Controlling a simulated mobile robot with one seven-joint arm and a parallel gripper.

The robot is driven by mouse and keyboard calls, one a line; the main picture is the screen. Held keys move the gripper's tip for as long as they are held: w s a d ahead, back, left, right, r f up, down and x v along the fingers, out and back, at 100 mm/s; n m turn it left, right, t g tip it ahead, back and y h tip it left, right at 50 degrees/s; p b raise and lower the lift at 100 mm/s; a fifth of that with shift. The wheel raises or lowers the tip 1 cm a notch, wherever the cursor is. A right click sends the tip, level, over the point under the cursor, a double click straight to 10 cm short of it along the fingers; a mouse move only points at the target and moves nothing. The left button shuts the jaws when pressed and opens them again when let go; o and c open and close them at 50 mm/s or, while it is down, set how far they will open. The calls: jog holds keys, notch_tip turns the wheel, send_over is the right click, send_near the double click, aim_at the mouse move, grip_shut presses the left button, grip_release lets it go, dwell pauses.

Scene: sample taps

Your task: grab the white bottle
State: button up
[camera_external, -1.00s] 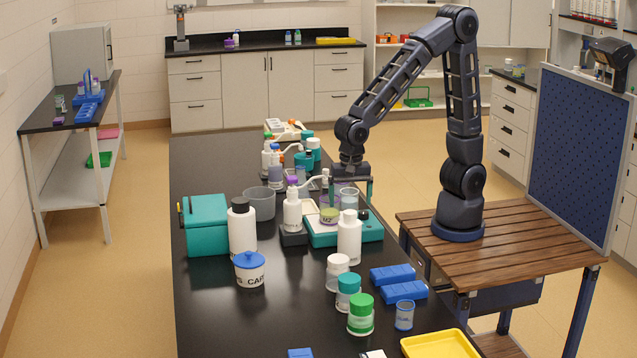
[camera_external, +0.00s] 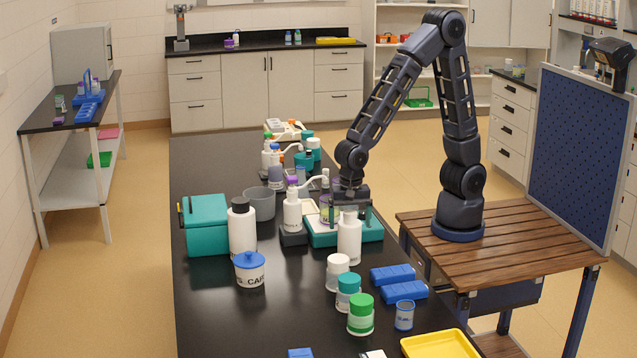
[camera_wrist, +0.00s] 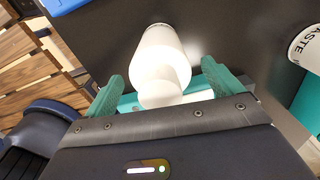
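A plain white bottle (camera_external: 349,240) stands upright on the black bench, at the front edge of a teal device. My gripper (camera_external: 351,210) is just behind and above it in the external view, fingers pointing down and spread apart. In the wrist view, the white bottle (camera_wrist: 160,55) shows between and beyond the two teal fingers of my gripper (camera_wrist: 161,78). The gap between the fingers is wider than the bottle. No finger visibly touches it.
Behind the bottle is the teal device (camera_external: 320,239) with containers on it. A white pump bottle (camera_external: 292,212) and a black-capped white bottle (camera_external: 242,232) stand to the left. Several lidded jars (camera_external: 348,291) and blue racks (camera_external: 392,275) are in front.

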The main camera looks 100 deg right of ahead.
grip_shut()
dwell(0.5)
